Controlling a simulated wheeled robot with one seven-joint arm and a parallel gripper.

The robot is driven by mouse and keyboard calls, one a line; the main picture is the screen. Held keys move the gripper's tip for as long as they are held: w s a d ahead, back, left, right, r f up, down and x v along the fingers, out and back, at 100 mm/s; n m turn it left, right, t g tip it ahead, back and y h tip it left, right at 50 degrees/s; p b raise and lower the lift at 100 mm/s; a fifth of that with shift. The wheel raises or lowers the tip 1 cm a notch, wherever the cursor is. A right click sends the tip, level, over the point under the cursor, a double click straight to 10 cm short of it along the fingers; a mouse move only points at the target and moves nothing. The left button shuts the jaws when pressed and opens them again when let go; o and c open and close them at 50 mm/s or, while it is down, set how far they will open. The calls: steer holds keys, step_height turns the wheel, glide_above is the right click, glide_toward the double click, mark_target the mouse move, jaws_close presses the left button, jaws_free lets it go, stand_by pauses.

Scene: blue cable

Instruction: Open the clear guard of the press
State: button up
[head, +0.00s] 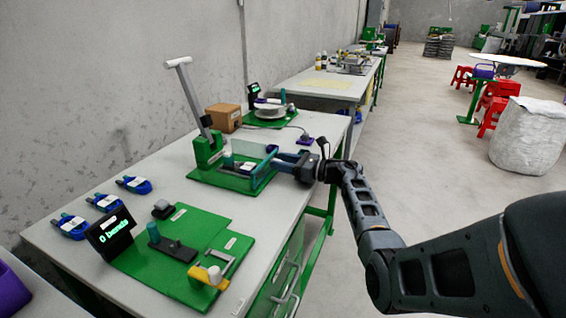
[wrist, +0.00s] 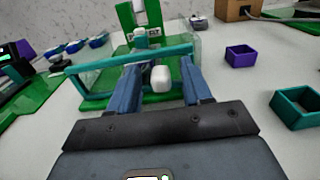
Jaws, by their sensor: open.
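The press (head: 207,146) is green with a tall grey lever and stands on the near bench; its green body also shows in the wrist view (wrist: 139,18). Its clear guard (head: 250,148) has a see-through panel and a teal frame, whose bar (wrist: 110,62) crosses in front of the press in the wrist view. My gripper (head: 273,154) is at the guard's front side. In the wrist view its blue fingers (wrist: 160,76) are apart, on either side of a white rounded knob (wrist: 161,79) by the teal bar. I cannot tell whether they touch it.
A purple open box (wrist: 240,56) and a teal open box (wrist: 297,107) lie right of my gripper in the wrist view. A cardboard box (head: 223,117) stands behind the press. A green bending fixture (head: 190,222) lies nearer, with blue cables (head: 104,202) to its left.

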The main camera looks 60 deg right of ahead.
steer(key=shift+c, duration=0.5)
jaws_close()
